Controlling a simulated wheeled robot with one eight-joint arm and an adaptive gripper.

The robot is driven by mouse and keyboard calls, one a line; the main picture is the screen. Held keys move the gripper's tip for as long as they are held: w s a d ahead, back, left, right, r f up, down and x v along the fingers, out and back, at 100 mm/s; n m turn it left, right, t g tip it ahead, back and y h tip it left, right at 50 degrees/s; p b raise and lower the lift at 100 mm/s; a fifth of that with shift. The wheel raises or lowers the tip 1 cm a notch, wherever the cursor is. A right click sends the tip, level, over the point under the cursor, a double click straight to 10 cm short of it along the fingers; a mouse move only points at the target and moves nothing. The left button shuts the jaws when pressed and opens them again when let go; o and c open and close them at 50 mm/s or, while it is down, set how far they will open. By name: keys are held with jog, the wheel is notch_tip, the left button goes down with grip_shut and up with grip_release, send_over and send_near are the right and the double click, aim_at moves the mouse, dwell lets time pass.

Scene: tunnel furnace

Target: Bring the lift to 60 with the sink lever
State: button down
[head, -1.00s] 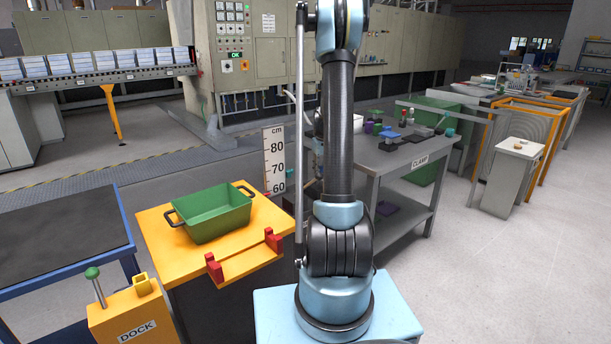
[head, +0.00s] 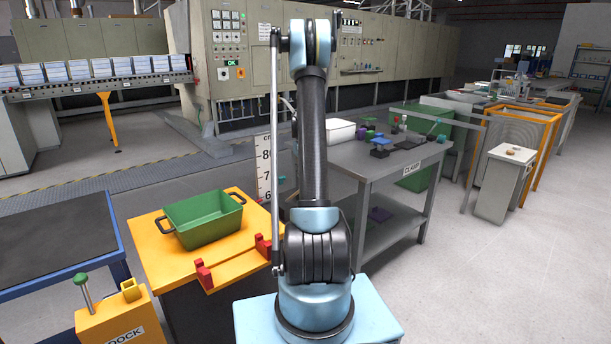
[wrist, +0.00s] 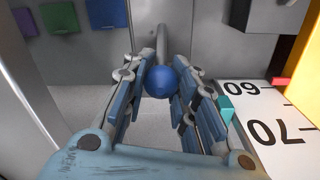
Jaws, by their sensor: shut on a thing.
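A lever with a blue ball knob (wrist: 159,82) on a grey metal rod stands between the fingers of my gripper (wrist: 158,95) in the wrist view. The gripper is shut on the blue knob. In the head view my arm hides the gripper and this lever. The yellow lift table (head: 150,243) stands at left centre, with a green bin (head: 203,222) on it. A white cm scale (head: 263,170) stands beside it. In the wrist view the scale (wrist: 262,105) is upside down, and a red pointer (wrist: 280,81) is close to its 60 mark. A teal marker (wrist: 225,108) is at the scale's edge.
A yellow dock box (head: 115,325) with a green-knobbed lever (head: 81,279) stands at front left. Red brackets (head: 205,275) line the lift table's front. A grey clamp table (head: 385,172) with small items is right of my arm. Open floor lies at right.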

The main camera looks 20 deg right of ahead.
jog(key=shift+w, duration=0.3)
jog(key=c, duration=1.3)
grip_release()
jog(key=shift+f, duration=0.1)
jog(key=shift+s, duration=0.1)
jog(key=shift+r, duration=0.25)
notch_tip(320, 180, up, 12)
jog(key=shift+a+f, duration=0.25)
